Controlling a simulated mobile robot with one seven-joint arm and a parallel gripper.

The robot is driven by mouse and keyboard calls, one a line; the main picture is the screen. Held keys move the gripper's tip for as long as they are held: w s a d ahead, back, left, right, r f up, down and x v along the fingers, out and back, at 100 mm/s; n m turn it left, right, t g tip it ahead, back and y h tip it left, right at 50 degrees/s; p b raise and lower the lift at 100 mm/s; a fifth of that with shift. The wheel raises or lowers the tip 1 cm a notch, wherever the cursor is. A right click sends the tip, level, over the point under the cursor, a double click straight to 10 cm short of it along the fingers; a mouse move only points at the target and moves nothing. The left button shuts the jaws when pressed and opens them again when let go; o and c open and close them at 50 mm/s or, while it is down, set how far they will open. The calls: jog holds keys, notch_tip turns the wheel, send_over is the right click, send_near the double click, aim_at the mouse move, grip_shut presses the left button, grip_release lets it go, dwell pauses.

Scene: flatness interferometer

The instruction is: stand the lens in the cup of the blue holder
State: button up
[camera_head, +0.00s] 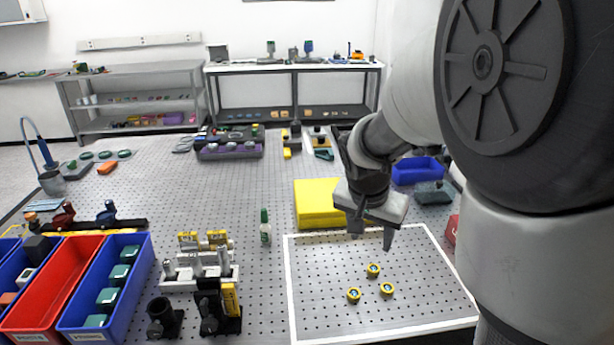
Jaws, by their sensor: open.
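Three small round pieces with yellow rims and dark centres lie in the white-outlined area at the front; they may be the lenses: one at the back (373,270), one at the right (386,288) and one at the left (353,295). My gripper (371,237) is open and empty, pointing down above and behind them, apart from them. A small blue holder (107,212) stands on a black rail at the left, beside red ones. Its cup is too small to make out, and I cannot tell for sure that it is the task's holder.
A yellow block (316,204) sits behind the outlined area. A green bottle (265,228) and a white rack (200,271) stand left of it. Blue and red bins (58,285) fill the front left. A blue tray (416,170) is at the right. The middle of the perforated table (225,190) is mostly clear.

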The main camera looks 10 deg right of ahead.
jog(key=b, duration=0.2)
send_near(374, 268)
jog(key=f, duration=0.2)
jog(key=shift+w+f, duration=0.25)
jog(key=shift+f, duration=0.05)
jog(key=shift+d+x, duration=0.1)
jog(key=shift+x, duration=1.3)
jog(key=shift+d+x, duration=0.15)
jog(key=shift+x, duration=1.25)
jog(key=shift+w+r, duration=0.15)
grip_shut()
